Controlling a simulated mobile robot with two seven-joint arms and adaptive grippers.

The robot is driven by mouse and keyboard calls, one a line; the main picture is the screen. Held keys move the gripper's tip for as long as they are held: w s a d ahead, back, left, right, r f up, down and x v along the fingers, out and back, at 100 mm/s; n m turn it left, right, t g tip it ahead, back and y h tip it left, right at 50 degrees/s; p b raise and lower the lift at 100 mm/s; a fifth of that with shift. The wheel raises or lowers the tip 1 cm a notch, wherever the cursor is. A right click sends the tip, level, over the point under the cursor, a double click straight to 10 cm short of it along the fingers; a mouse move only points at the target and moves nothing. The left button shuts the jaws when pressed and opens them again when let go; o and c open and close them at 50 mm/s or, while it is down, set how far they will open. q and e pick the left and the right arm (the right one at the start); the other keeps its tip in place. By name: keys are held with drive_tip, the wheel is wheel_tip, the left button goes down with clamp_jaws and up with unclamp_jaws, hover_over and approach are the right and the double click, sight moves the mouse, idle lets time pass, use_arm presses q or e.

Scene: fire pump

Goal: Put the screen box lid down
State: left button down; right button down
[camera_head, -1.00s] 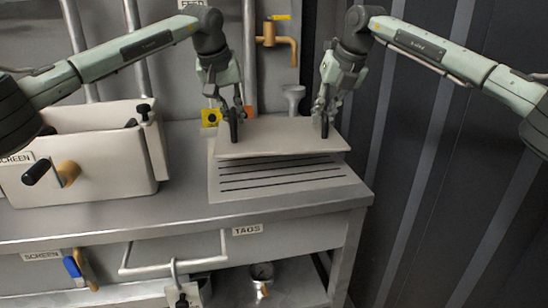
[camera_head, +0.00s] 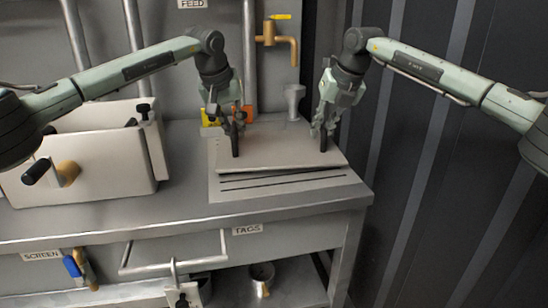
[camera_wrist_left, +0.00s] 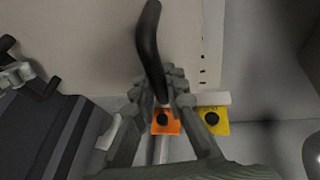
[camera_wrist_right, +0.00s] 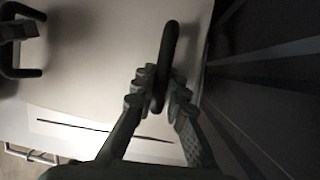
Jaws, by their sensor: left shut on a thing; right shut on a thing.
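The screen box lid (camera_head: 280,150) is a flat beige plate with two black handles, over the slotted panel (camera_head: 290,182) on the right of the bench. It looks slightly tilted, close above the panel; I cannot tell whether it touches. My left gripper (camera_head: 236,130) is shut on the lid's left black handle, which also shows in the left wrist view (camera_wrist_left: 150,45). My right gripper (camera_head: 322,128) is shut on the right black handle, seen in the right wrist view (camera_wrist_right: 165,60). The open beige screen box (camera_head: 100,165) stands at the left of the bench.
A black crank handle (camera_head: 38,171) juts from the box front. Behind the lid are yellow (camera_wrist_left: 212,120) and orange (camera_wrist_left: 166,121) tags and a grey funnel-like cup (camera_head: 294,100). A dark ribbed wall (camera_head: 440,150) bounds the right. The bench front strip (camera_head: 190,215) is clear.

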use_arm(q)
drive_tip(key=shift+a+f, duration=0.15)
drive_tip(key=shift+f, duration=0.05)
use_arm(e)
drive_tip(key=shift+d+f, duration=0.15)
drive_tip(key=shift+f, duration=0.05)
use_arm(q)
drive_tip(key=c, duration=1.9)
unclamp_jaws()
drive_tip(key=shift+f, duration=0.1)
use_arm(e)
drive_tip(key=c, duration=1.9)
unclamp_jaws()
drive_tip(key=shift+f, duration=0.1)
use_arm(q)
drive_tip(key=o, duration=0.3)
use_arm(e)
drive_tip(key=o, duration=0.3)
use_arm(q)
drive_tip(key=shift+o, duration=0.2)
use_arm(e)
drive_tip(key=shift+o, duration=0.2)
